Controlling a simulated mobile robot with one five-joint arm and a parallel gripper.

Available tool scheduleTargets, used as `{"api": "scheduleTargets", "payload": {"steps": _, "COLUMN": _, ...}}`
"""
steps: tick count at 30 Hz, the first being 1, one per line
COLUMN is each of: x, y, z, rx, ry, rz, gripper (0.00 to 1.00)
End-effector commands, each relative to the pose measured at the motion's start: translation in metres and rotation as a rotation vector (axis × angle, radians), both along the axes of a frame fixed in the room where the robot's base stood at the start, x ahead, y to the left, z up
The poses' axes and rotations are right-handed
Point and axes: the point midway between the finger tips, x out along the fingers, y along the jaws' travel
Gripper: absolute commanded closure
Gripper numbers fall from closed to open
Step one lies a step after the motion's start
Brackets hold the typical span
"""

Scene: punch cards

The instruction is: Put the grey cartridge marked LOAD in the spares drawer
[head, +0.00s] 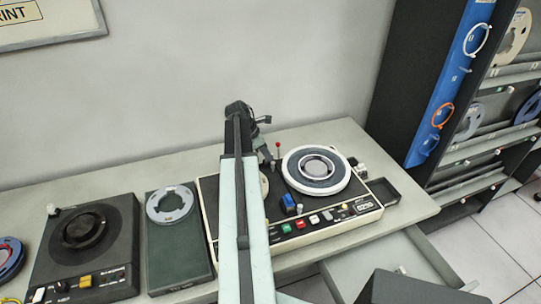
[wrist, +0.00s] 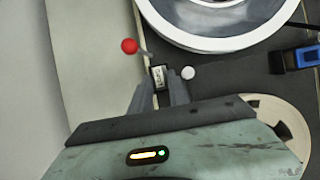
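My gripper (wrist: 159,82) points down beside the reel machine, its two fingers close against the sides of a small dark grey block with a pale label, which looks like the cartridge (wrist: 159,75). The label lettering is too small to read surely. In the head view my gripper (head: 265,155) is over the back of the machine, and the cartridge cannot be made out there. An open drawer (head: 388,262), likely the spares drawer, juts out below the bench's right front; its label is not visible.
The reel machine (head: 350,208) carries a large white-rimmed reel (head: 317,168) and a blue block (head: 291,203). A red-knobbed lever (wrist: 129,46) and a white knob (wrist: 188,73) stand close to my fingers. A dark tray (head: 402,190) lies at the machine's right. A reel rack (head: 440,100) stands right.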

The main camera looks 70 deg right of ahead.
Motion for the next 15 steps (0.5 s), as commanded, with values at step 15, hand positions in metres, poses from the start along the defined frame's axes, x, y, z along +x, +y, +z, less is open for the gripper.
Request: {"api": "scheduleTargets", "payload": {"steps": 15, "x": -0.001, "y": 0.0, "z": 0.026, "rx": 0.0, "ry": 0.0, "rz": -0.001, "gripper": 1.0}}
